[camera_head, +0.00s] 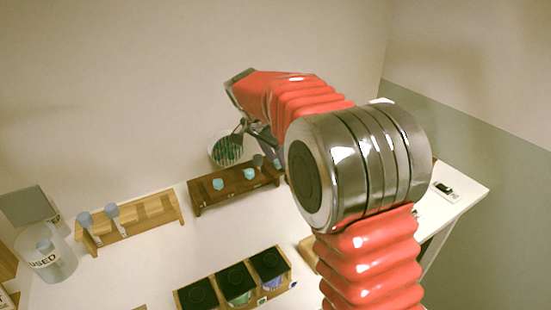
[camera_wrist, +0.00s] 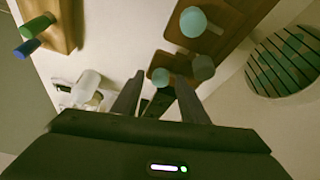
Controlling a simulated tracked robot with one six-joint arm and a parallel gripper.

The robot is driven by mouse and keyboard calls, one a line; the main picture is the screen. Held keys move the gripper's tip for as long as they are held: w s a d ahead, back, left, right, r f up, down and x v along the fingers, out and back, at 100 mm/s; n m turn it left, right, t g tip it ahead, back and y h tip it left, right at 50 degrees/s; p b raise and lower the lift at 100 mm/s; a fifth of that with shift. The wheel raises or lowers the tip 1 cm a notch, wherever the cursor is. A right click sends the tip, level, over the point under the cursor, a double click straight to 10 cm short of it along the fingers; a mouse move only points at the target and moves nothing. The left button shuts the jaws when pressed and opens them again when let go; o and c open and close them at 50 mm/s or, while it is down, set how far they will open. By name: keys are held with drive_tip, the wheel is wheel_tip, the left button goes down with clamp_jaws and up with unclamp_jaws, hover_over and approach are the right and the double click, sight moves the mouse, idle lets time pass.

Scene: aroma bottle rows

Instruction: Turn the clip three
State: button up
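My gripper (camera_wrist: 160,88) has its two dark fingers apart in the wrist view. A small dark shape (camera_wrist: 157,103) shows between them; I cannot tell if it is a clip or touches either finger. A pale teal cap (camera_wrist: 160,76) lies just beyond the fingertips, by the end of a dark wooden rack (camera_wrist: 232,28). More teal caps stand on this rack (camera_wrist: 193,22). In the head view, my gripper (camera_head: 242,131) hangs over the back of the dark rack (camera_head: 205,198), partly hidden by my arm. No clip is clearly identifiable.
A round striped dish (camera_head: 226,150) stands behind the dark rack. A light wooden rack (camera_head: 155,212) holds two blue-topped pieces. A jar marked USED (camera_head: 50,270) is at left. A tray with black-topped compartments (camera_head: 235,280) is in front. White table between them is clear.

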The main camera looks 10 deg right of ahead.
drive_tip(key=v, duration=1.3)
drive_tip(key=shift+r, duration=0.35)
drive_tip(key=shift+a, duration=0.15)
